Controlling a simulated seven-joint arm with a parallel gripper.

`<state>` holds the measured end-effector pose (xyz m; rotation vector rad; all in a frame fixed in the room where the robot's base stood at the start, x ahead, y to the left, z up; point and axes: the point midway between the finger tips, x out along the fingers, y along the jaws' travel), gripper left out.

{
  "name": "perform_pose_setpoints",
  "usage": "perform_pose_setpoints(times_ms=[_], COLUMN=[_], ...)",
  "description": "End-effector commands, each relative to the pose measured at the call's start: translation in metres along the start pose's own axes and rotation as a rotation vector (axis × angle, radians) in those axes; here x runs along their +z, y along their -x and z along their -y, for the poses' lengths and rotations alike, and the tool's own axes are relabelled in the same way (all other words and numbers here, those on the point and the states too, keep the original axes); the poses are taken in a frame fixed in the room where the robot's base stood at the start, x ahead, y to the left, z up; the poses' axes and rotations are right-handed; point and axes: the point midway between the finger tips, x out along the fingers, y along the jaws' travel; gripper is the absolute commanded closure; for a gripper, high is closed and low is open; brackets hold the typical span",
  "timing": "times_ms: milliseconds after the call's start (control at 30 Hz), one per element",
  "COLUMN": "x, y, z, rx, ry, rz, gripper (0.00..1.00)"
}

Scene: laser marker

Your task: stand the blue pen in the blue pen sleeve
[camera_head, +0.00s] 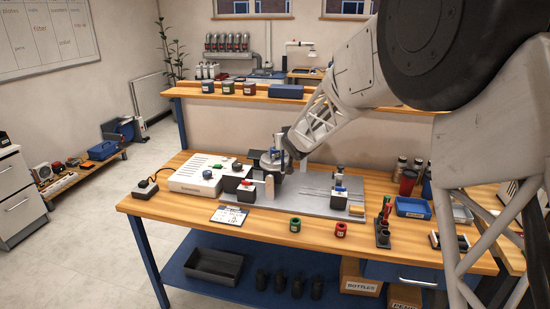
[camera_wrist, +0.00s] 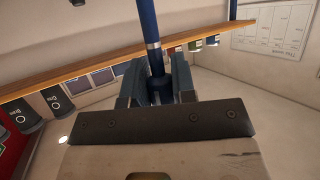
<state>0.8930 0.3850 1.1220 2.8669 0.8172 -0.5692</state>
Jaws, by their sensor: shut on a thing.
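The blue pen (camera_wrist: 152,38) has a silver band and stands between the two fingers of my gripper (camera_wrist: 160,82) in the wrist view. My gripper is shut on it. A wider dark blue cylindrical part shows at its base between the fingers; I cannot tell whether it is part of the pen. I cannot make out the blue pen sleeve for certain. The pen's lower end is hidden.
A grey plate (camera_head: 305,206) on the wooden bench carries black blocks with fixtures. A white box (camera_head: 197,178) stands left. A blue tray (camera_head: 412,209) is at right.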

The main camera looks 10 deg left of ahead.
Motion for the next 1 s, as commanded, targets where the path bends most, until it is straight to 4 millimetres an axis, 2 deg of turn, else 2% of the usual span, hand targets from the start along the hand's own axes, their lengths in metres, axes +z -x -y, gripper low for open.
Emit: perform_pose_setpoints(times_ms=[533,667,1000], x=[-0.001,-0.004,-0.016], y=[-0.006,-0.016,-0.055], z=[0.0,-0.001,-0.007], rx=[-0.002,-0.002,-0.002], ry=[0.001,0.001,0.002], rz=[0.001,0.002,0.001], gripper=[0.97,0.97,0.97])
